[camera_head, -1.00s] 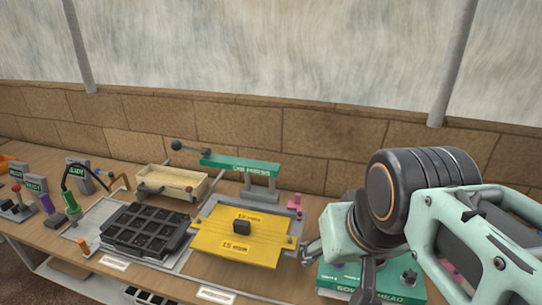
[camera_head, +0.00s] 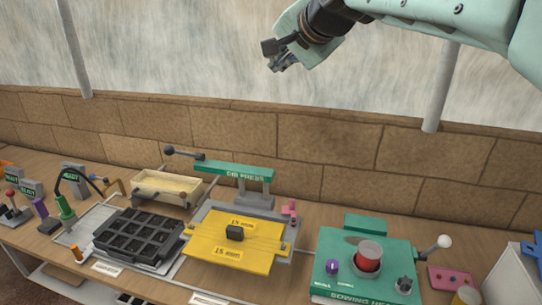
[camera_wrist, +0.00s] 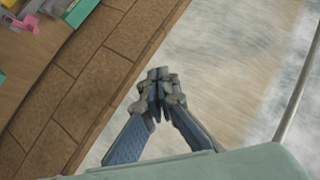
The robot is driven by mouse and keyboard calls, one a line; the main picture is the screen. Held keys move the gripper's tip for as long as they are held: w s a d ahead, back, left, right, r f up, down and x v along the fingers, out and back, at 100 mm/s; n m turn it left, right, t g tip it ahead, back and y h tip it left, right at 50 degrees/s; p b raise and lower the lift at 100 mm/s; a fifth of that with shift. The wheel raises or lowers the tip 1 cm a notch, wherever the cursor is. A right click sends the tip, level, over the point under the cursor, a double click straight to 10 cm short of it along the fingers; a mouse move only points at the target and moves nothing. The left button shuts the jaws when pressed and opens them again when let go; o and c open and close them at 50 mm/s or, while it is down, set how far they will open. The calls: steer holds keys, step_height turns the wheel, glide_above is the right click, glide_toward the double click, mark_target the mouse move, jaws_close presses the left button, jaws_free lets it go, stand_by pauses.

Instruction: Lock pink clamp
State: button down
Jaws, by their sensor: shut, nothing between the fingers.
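A small pink clamp (camera_head: 291,212) stands at the right back corner of the yellow plate's grey base, in the head view. In the wrist view a pink piece (camera_wrist: 22,24) shows at the top left; it appears to be this clamp. My gripper (camera_head: 275,60) is raised high above the bench, up and behind the clamp in the picture, and well apart from it. In the wrist view my gripper (camera_wrist: 158,85) has its fingertips together, with nothing between them.
The yellow plate (camera_head: 212,242) with a black knob lies left of the clamp. A green press arm (camera_head: 235,171) stands behind it. A green sowing-head unit (camera_head: 345,290) with a red cup is to the right. A black tray (camera_head: 122,252) is at left. A brick wall (camera_head: 330,140) borders the bench.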

steer(key=w+a+r+m+t, duration=0.1)
steer(key=w+a+r, duration=0.1)
steer(key=w+r, duration=0.2)
steer(key=s+d+f+m+g+y+b, duration=0.1)
steer(key=d+f+m, duration=0.5)
steer(key=f, duration=0.8)
steer(key=d+f+m+g+y+b, duration=0.1)
steer(key=d+f+m+g, duration=0.2)
steer(key=f, duration=1.2)
steer(key=s+d+f+m+g+y+b, duration=0.1)
steer(key=d+f+m+g, duration=0.1)
steer(key=d+f+m, duration=0.6)
step_height(320, 180, down, 6)
steer(key=d, duration=0.3)
steer(key=shift+s+f+m+g, duration=0.2)
steer(key=shift+s+m+g, duration=0.1)
steer(key=shift+g, duration=0.1)
steer(key=shift+a, duration=0.1)
